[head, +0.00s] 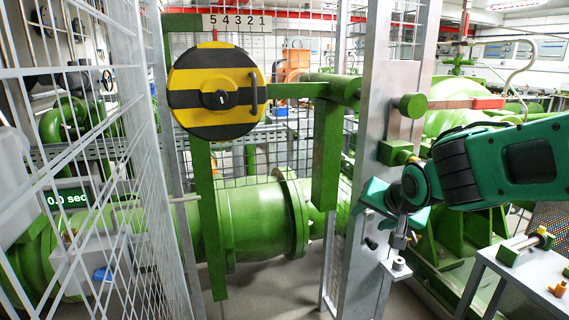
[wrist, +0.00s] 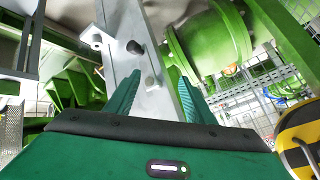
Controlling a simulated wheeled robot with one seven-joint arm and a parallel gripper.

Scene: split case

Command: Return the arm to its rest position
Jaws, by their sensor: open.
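My gripper (head: 392,212) is at the end of my green and black arm, which reaches in from the right in the head view. It is in front of the grey metal post (head: 385,90), near a small bracket with a pin (head: 397,264). In the wrist view my gripper's two green fingers (wrist: 158,88) are apart with nothing held between them. The grey post (wrist: 140,30) shows beyond and between the fingers. I cannot tell whether a finger touches the post.
A yellow and black striped disc (head: 215,90) with a handle hangs left of the post. White mesh fencing (head: 110,130) fills the left. A grey table (head: 535,272) with small parts stands lower right. Green pipework (head: 250,222) lies behind. Some grey floor shows below the pipe.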

